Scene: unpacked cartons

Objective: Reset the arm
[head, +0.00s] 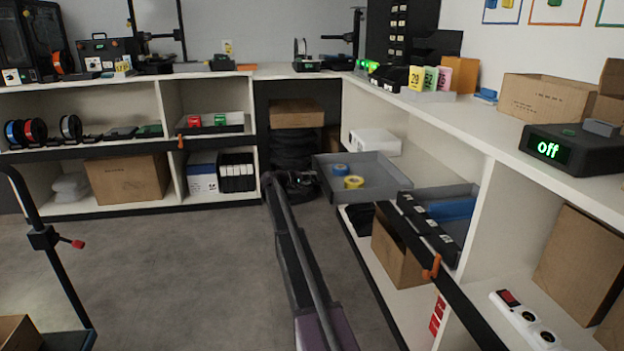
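My arm reaches forward from the bottom middle of the head view over the grey floor. Its links are dark with a purple-grey part near the bottom edge. My gripper (291,184) seems to be the dark shape at the far end, in front of the dark corner gap between the shelf units. It is small and blends into the black there, so its fingers cannot be made out. I cannot tell whether it is open or shut or holds anything.
A pulled-out grey drawer (385,190) with tape rolls (354,182) juts out right of my arm. A black rail (440,273) runs along the right shelves. A black stand (47,240) is at left. The floor (190,270) between is clear.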

